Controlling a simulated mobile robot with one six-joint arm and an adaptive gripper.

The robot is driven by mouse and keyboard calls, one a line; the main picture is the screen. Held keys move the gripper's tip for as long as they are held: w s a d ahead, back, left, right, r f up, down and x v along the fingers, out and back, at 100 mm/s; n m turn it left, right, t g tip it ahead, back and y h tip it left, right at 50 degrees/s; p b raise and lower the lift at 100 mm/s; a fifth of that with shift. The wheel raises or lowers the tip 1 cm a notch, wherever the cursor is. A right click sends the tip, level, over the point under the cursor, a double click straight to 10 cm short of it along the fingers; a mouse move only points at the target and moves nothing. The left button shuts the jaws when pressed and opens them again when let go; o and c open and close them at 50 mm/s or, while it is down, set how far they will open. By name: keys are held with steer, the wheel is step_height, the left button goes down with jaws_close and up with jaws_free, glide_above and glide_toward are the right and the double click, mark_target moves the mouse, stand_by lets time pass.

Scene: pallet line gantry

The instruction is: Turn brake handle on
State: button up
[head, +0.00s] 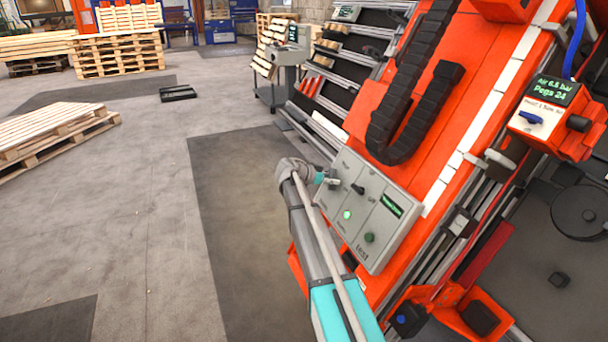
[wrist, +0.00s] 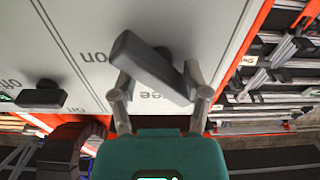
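A grey control panel (head: 372,215) is fixed to the orange gantry in the head view; its light face (wrist: 75,25) fills the upper wrist view. The dark handle (wrist: 150,68), apparently the brake handle, sits tilted between my fingers in the wrist view. An upside-down "on" label is to its left, and a partly covered label, possibly "free", is below it. My gripper (wrist: 160,98) is open, its fingers spread either side of the handle. The right finger is close to the handle's lower end; contact is unclear. In the head view my gripper (head: 328,178) is at the panel's left edge.
A second black handle (head: 357,188) is beside it on the panel, also at left in the wrist view (wrist: 40,96). The panel has a lit green lamp (head: 347,215) and a small display (head: 391,206). Another control box (head: 545,115) is at right.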

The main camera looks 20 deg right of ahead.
steer(key=shift+m, duration=0.4)
steer(key=p+v, duration=0.6)
steer(key=v, duration=0.8)
steer(key=s+a+r+n+y+p, duration=0.2)
steer(key=s+r+n+y+p, duration=0.1)
steer(key=s+p, duration=0.6)
steer(key=s+a+r+n+g+y+p, duration=0.1)
steer(key=s+a+r+n+y+p, duration=0.1)
steer(key=s+r+n+y+p, duration=0.2)
steer(key=s+r+n+p, duration=0.2)
steer(key=s+r+p, duration=0.2)
steer(key=s+p, duration=0.1)
steer(key=shift+s+a+p, duration=0.2)
steer(key=shift+s+p, duration=0.1)
steer(key=shift+p, duration=0.35)
steer(key=s+a+f+n+y, duration=0.1)
steer(key=s+a+n+y, duration=0.2)
steer(key=s, duration=0.4)
steer(key=s+a+f+n+y, duration=0.1)
steer(key=s+a+n+y, duration=0.2)
steer(key=s+a+n, duration=0.2)
steer(key=s, duration=0.3)
steer(key=shift+s+f, duration=0.25)
